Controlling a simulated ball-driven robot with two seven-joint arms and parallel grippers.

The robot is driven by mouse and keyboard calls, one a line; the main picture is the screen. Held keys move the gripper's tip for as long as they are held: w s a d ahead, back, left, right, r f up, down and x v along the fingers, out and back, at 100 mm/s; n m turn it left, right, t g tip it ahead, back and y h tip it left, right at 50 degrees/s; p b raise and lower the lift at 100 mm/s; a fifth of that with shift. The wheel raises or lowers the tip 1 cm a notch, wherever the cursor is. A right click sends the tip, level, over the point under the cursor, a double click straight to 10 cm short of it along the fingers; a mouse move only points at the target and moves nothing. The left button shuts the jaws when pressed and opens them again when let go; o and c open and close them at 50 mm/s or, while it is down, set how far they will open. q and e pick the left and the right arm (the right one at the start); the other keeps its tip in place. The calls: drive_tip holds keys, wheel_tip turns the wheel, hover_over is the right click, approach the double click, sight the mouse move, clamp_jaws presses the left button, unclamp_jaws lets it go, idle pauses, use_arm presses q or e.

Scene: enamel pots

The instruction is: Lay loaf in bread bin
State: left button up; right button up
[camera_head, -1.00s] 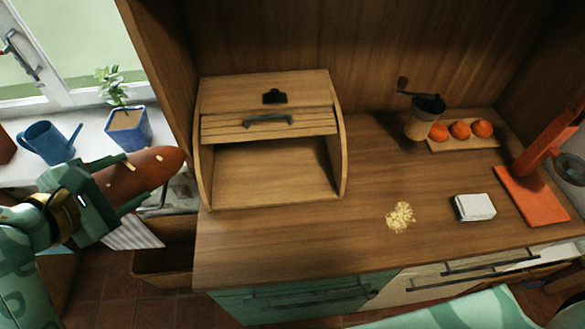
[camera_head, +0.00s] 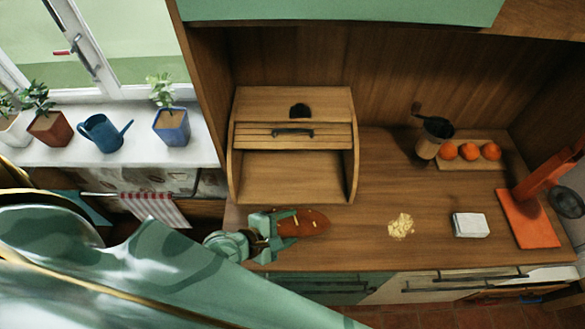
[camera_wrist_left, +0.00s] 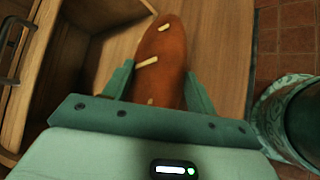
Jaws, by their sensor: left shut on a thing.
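The loaf (camera_head: 308,221) is brown and long with pale slashes on its crust. My left gripper (camera_head: 288,225) is shut on one end of it, in front of the bread bin, near the counter's front edge. In the left wrist view the loaf (camera_wrist_left: 163,62) points away between the two fingers of the gripper (camera_wrist_left: 158,88). The wooden bread bin (camera_head: 291,105) stands on the counter with its slatted lid (camera_head: 255,136) raised and its front open. Its visible floor (camera_head: 290,180) is bare. My right gripper is not in view.
Potted plants and a blue watering can (camera_head: 104,132) stand on the sill at left.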

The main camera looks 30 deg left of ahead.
use_arm(q)
drive_tip(key=w+a+b, duration=0.1)
drive_tip(key=w+a, duration=0.1)
drive_tip(key=w, duration=0.2)
drive_tip(key=w+a, duration=0.2)
drive_tip(key=w, duration=0.2)
drive_tip(key=w+a+b, duration=0.1)
drive_tip(key=w+a, duration=0.1)
drive_tip(key=w, duration=0.3)
drive_tip(key=shift+a+f+b, duration=0.1)
drive_tip(key=shift+a+b, duration=0.1)
drive_tip(key=shift+b, duration=0.1)
drive_tip(key=shift+w+a+b, duration=0.3)
drive_tip(key=shift+w, duration=0.3)
drive_tip(key=shift+w+a+b, duration=0.25)
drive_tip(key=shift+w, duration=0.3)
drive_tip(key=shift+w+a+f+b, duration=0.15)
drive_tip(key=shift+w+f+b, duration=0.1)
drive_tip(key=shift+f, duration=0.2)
drive_tip(key=shift+w+a+f+b, duration=0.15)
drive_tip(key=shift+f+b, duration=0.1)
drive_tip(key=shift+f, duration=0.15)
drive_tip(key=shift+s+d+r, duration=0.1)
drive_tip(key=shift+r, duration=0.05)
drive_tip(key=o, duration=1)
